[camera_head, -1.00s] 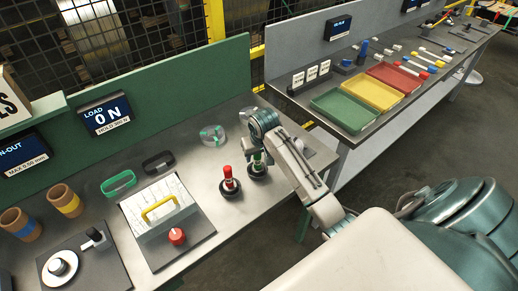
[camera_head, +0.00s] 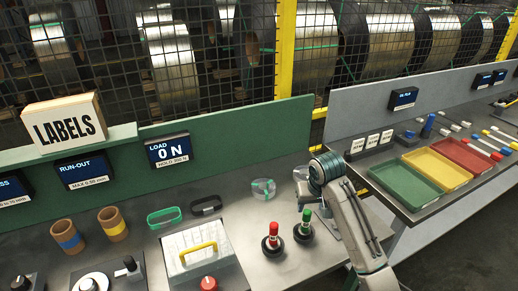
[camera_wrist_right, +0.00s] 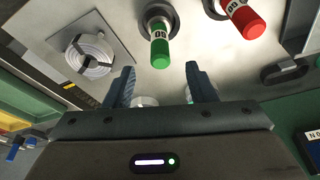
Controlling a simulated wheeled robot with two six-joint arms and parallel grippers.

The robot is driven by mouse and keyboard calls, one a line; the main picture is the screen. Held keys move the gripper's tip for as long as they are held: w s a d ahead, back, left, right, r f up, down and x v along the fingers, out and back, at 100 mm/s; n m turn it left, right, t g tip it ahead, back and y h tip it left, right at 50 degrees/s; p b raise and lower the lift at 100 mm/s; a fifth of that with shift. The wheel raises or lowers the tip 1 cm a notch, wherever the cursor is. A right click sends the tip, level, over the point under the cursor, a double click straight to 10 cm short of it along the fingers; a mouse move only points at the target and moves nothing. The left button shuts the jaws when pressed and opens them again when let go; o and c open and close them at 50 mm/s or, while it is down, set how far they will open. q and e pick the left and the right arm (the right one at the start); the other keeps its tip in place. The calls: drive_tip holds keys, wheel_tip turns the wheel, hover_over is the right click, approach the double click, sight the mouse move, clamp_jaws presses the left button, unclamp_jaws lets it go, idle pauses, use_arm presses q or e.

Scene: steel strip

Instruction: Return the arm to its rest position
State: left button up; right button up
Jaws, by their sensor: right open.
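My right arm comes in from the lower right in the head view and reaches over the steel bench. Its gripper (camera_wrist_right: 160,88) shows in the right wrist view with two dark fingers spread apart and nothing between them. A green-topped marker (camera_wrist_right: 159,45) stands in a round black holder just beyond the fingertips; in the head view the green marker (camera_head: 305,222) is left of my arm. A red-topped marker (camera_head: 272,236) stands beside it and also shows in the wrist view (camera_wrist_right: 245,20). My left gripper is not in view.
A clear tape roll (camera_head: 263,188), green band (camera_head: 164,217) and black band (camera_head: 206,205) lie on the bench. A plate with a yellow handle (camera_head: 198,248) and red knob (camera_head: 208,284) is at front. Green (camera_head: 405,187), yellow and red trays sit on the right bench.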

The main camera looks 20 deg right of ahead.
drive_tip(key=s+a+f+n, duration=0.2)
drive_tip(key=s+a+f, duration=0.3)
drive_tip(key=s+f, duration=0.45)
drive_tip(key=s+a+n, duration=0.1)
drive_tip(key=s+a, duration=0.1)
drive_tip(key=s, duration=0.8)
drive_tip(key=s+a+n, duration=0.1)
drive_tip(key=s+a, duration=0.1)
drive_tip(key=s, duration=0.8)
drive_tip(key=s+d+f+g+b, duration=0.1)
drive_tip(key=d+f+b, duration=0.15)
drive_tip(key=f, duration=1.65)
drive_tip(key=d+f+b, duration=0.1)
drive_tip(key=f+b, duration=0.3)
drive_tip(key=f, duration=1.5)
drive_tip(key=s+f+b, duration=0.2)
drive_tip(key=s+f, duration=0.7)
drive_tip(key=f, duration=0.2)
drive_tip(key=s+d+f+g+b, duration=0.1)
drive_tip(key=s+f+b, duration=0.1)
drive_tip(key=s+f, duration=0.7)
wheel_tip(320, 180, down, 2)
drive_tip(key=shift+f+m, duration=0.15)
drive_tip(key=shift+m, duration=0.25)
